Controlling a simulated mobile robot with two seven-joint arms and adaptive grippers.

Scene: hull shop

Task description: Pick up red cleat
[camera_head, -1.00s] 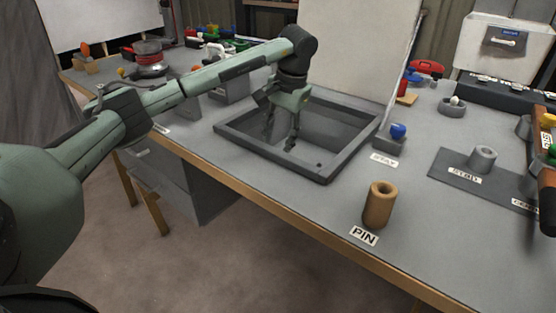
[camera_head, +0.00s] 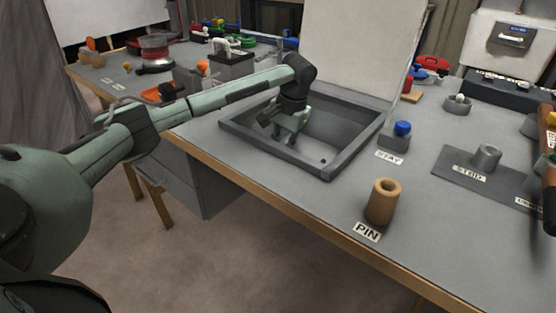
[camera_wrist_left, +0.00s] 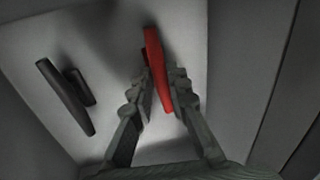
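The red cleat (camera_wrist_left: 157,68) is a narrow bar standing out from a pale surface in the left wrist view. Its lower end lies between the two fingers of my left gripper (camera_wrist_left: 160,88), which look open; whether either finger touches it cannot be told. A similar dark cleat (camera_wrist_left: 66,97) is to its left, outside the fingers. In the head view my left gripper (camera_head: 285,150) reaches down inside the open grey-framed hatch (camera_head: 333,170). Neither cleat shows there. My right gripper is not in view.
The hatch frame's raised rim surrounds my left gripper, and a pale upright panel (camera_head: 358,45) stands behind it. A tan cylinder (camera_head: 383,203) labelled PIN, a blue-topped block (camera_head: 397,138) and a grey ring piece (camera_head: 487,158) are to the right.

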